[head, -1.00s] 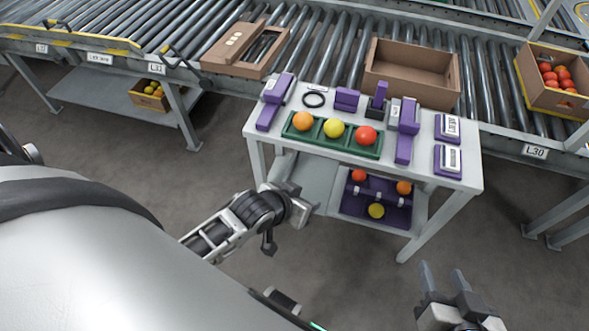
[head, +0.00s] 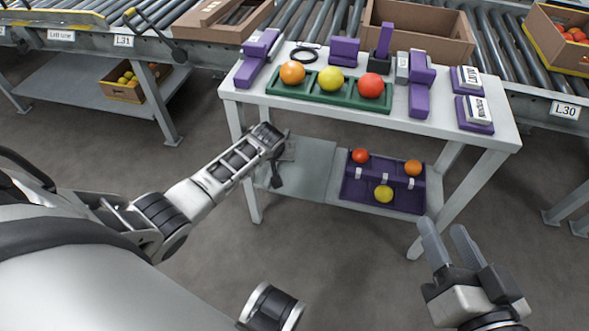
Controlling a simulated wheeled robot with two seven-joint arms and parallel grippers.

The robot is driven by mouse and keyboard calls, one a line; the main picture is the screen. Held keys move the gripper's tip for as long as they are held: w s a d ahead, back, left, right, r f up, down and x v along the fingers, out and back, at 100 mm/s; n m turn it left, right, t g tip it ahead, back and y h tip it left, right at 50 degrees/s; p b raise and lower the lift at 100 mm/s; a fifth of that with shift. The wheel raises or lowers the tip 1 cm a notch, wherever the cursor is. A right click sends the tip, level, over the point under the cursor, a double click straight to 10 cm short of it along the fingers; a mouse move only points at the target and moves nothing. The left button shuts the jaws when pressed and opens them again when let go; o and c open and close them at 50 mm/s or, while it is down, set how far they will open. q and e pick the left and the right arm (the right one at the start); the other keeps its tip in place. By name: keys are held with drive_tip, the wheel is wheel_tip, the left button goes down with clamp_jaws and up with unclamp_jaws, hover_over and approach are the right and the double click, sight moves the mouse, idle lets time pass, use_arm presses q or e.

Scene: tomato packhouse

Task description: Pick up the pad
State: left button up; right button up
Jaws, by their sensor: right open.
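Two white blocks with black print, which look like label pads, sit in purple holders at the right end of the white table (head: 330,107). The farther pad (head: 469,79) lies behind the nearer pad (head: 477,109). I cannot tell which one the task means. My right gripper (head: 443,226) is open and empty, at the lower right, in front of and below the tabletop, apart from both pads. My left gripper (head: 283,150) is in front of the table, beside the lower shelf. Its fingers are too small and covered to read.
A green tray (head: 345,100) holds an orange, a yellow and a red ball. Purple stands (head: 420,90) (head: 258,57) and a black ring (head: 304,56) share the tabletop. The lower shelf bears a purple tray (head: 350,190). A roller conveyor with cardboard boxes (head: 420,35) runs behind.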

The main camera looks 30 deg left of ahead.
use_arm(q)
drive_tip(key=shift+x, duration=0.75)
drive_tip(key=shift+w+a+f+b, duration=0.1)
drive_tip(key=shift+f+b, duration=0.2)
drive_tip(key=shift+b, duration=0.25)
drive_tip(key=b+x, duration=0.2)
drive_tip(key=shift+w+a+f+b, duration=0.15)
drive_tip(key=shift+a+f+b, duration=0.1)
drive_tip(key=shift+a+b, duration=0.05)
drive_tip(key=shift+b+x, duration=0.7)
drive_tip(key=shift+x, duration=0.15)
drive_tip(key=shift+w+a+r, duration=0.1)
drive_tip(key=shift+w, duration=0.1)
clamp_jaws()
use_arm(e)
wheel_tip(320, 180, up, 6)
drive_tip(key=w+n+t+y, duration=0.2)
drive_tip(key=t, duration=0.1)
drive_tip(key=shift+w+f+t+y, duration=0.15)
drive_tip(key=shift+t+y, duration=0.15)
drive_tip(key=shift+t, duration=0.1)
